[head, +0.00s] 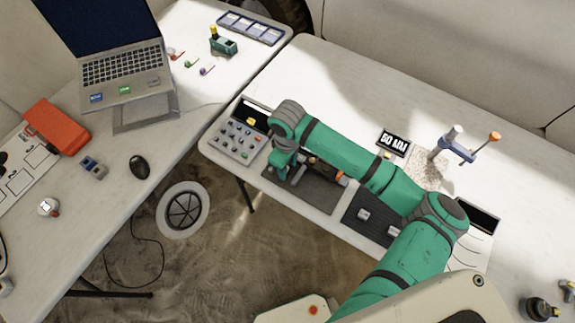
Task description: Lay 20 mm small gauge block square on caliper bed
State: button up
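My gripper (283,172) points down over the left end of a dark grey mat (312,196) on the right-hand table. Its fingertips are small and dark here, so I cannot tell whether it is open or holds anything. Two small light-grey metal blocks lie apart on a second dark mat: a left block (363,214) and a right block (393,232). No size marking is readable on either, so I cannot tell which is 20 mm. I cannot pick out the caliper bed for certain; my arm covers part of both mats.
A grey tray with several round pieces (238,138) stands left of my gripper. Behind my arm are a black sign with white characters (393,143) and a blue-armed stand with an orange knob (458,150). The right table's back strip is mostly clear. A laptop (125,80) stands on the left table.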

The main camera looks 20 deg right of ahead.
notch_tip(320, 180, up, 12)
jog(key=shift+r, duration=0.2)
dwell(0.6)
dwell(0.4)
